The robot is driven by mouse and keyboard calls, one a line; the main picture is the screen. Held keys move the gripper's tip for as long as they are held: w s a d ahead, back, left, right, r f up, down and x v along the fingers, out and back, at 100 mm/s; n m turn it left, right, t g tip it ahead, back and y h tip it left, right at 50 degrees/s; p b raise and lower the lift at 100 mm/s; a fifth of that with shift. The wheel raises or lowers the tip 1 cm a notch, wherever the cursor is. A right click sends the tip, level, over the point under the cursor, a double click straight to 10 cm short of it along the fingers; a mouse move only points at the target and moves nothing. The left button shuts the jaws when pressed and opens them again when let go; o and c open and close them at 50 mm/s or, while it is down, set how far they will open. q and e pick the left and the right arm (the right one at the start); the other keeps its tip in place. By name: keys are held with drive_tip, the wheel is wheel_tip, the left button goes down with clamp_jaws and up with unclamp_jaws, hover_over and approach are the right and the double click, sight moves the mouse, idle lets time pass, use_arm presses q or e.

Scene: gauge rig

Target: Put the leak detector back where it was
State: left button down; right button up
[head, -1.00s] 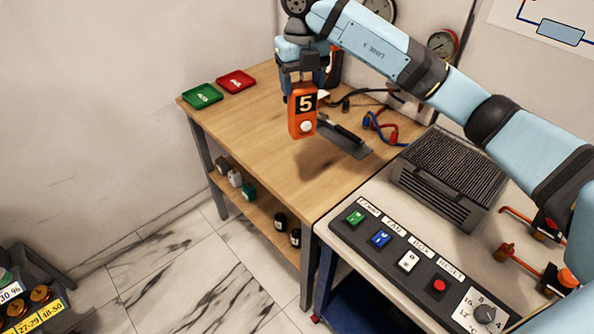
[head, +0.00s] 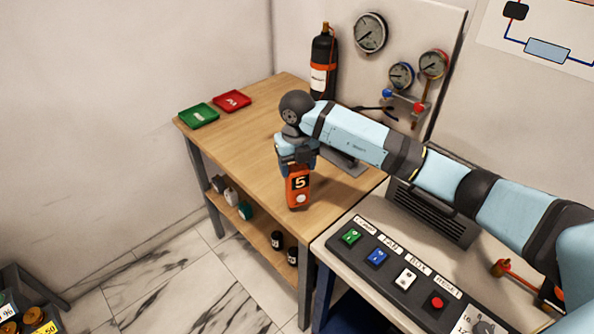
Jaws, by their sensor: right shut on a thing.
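The leak detector (head: 298,187) is an orange handheld box with a black "5" label and a white round button. It is upright over the front part of the wooden table (head: 242,137). My right gripper (head: 297,163) is shut on its top and points down. I cannot tell whether its base touches the table top. A dark grey flat piece (head: 343,163) lies behind my right arm, partly hidden by it. My left gripper is not in view.
Green (head: 199,115) and red (head: 232,101) trays lie at the table's far left. A black cylinder (head: 323,65) stands at the back, near a gauge panel (head: 418,40). A button panel (head: 394,262) is at the right.

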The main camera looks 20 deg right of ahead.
wheel_tip(320, 180, down, 2)
drive_tip(key=shift+f, duration=0.15)
drive_tip(key=shift+f, duration=0.2)
drive_tip(key=o, duration=1.6)
drive_tip(key=shift+r, duration=0.3)
wheel_tip(320, 180, up, 10)
drive_tip(key=shift+r+b, duration=0.25)
drive_tip(key=shift+b, duration=0.3)
drive_tip(key=shift+r, duration=0.65)
